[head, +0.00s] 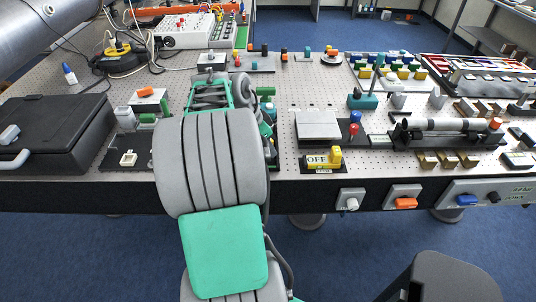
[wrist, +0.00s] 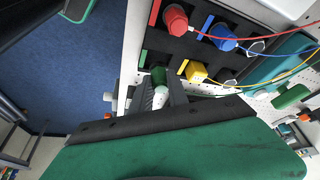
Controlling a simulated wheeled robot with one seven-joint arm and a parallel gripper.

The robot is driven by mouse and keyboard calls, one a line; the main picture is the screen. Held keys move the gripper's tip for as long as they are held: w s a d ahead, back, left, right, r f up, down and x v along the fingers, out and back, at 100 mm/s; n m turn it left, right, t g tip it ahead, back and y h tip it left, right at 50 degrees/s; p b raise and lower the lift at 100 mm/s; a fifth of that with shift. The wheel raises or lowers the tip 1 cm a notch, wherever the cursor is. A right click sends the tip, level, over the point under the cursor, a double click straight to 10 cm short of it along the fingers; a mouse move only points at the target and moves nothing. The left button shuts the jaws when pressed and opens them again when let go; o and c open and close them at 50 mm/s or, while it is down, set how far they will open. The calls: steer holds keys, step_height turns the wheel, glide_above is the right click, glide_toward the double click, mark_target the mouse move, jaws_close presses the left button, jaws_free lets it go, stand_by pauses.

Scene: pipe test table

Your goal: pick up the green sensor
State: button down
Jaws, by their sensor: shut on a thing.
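The green sensor (wrist: 159,76) shows in the wrist view as a small dark green body with a pale tip, between the two dark fingers of my gripper (wrist: 160,92). The gripper is shut on it. The sensor is at the lower left edge of a black panel (wrist: 168,48) that carries red (wrist: 176,19), blue (wrist: 222,36) and yellow (wrist: 195,72) plugs. I cannot tell whether the sensor still touches the panel.
Red, blue and yellow wires run right from the plugs, close to my gripper. In the head view, a white box with wires (head: 198,31) stands behind the arm, a black case (head: 52,128) lies left, and a grey plate (head: 318,125) and OFF switch (head: 324,160) lie right.

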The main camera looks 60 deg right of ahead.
steer(key=w+a+r, duration=0.9)
steer(key=w+r, duration=0.1)
steer(key=shift+w+a+p, duration=0.2)
steer(key=shift+w+p, duration=0.05)
steer(key=shift+p, duration=0.2)
steer(key=shift+r, duration=0.1)
steer(key=c, duration=1.9)
jaws_free()
jaws_close()
